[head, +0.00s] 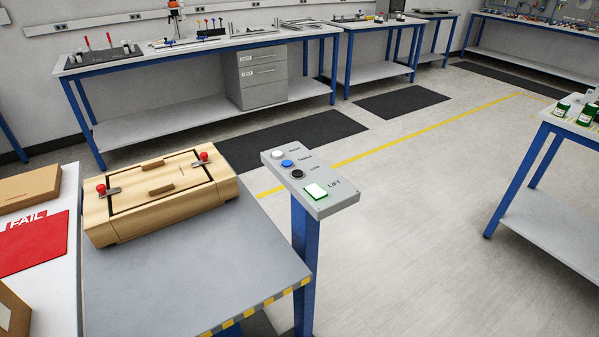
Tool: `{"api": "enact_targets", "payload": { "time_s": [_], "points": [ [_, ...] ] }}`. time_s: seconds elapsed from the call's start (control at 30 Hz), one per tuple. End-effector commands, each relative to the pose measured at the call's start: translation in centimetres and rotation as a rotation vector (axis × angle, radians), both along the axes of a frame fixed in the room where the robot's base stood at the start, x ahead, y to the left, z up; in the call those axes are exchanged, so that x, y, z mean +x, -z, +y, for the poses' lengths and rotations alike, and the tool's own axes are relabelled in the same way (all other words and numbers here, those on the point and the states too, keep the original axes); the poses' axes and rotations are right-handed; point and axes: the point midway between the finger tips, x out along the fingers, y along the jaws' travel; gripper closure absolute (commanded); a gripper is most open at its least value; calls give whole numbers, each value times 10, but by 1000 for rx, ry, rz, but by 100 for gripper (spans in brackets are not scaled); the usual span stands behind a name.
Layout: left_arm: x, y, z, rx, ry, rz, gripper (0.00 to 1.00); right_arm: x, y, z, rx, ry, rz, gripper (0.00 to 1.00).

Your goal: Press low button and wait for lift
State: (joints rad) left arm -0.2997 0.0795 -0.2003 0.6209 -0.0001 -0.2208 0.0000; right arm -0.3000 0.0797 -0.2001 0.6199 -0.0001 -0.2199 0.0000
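A grey button panel (321,205) sits on a blue post (305,265) at the centre. Its black button (297,174) is beside the label LOW. A blue button (287,163) beside TABLE and a white button (277,154) are farther up the panel. A square white button with a green rim (315,191) is near the label LIFT. Left of the post is a grey platform (225,270) with a yellow-and-black striped front edge. A wooden box (205,197) with two red-knobbed clamps rests on it. Neither of my grippers is in view.
A white table (60,290) at the left holds a red FAIL sheet (32,246) and cardboard boxes (30,188). Blue-legged workbenches (165,115) line the back wall, and another bench (560,225) stands at the right. The floor (420,230) right of the post is clear.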

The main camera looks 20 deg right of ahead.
Motion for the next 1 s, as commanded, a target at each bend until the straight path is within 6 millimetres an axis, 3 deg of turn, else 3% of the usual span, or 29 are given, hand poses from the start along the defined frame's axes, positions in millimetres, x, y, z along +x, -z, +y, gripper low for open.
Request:
{"api": "enact_targets", "payload": {
  "time_s": [0.23,0.67,1.0],
  "points": [
    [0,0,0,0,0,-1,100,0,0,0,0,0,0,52],
    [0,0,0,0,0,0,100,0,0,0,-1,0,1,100],
    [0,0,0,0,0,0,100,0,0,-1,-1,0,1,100]
  ]
}}
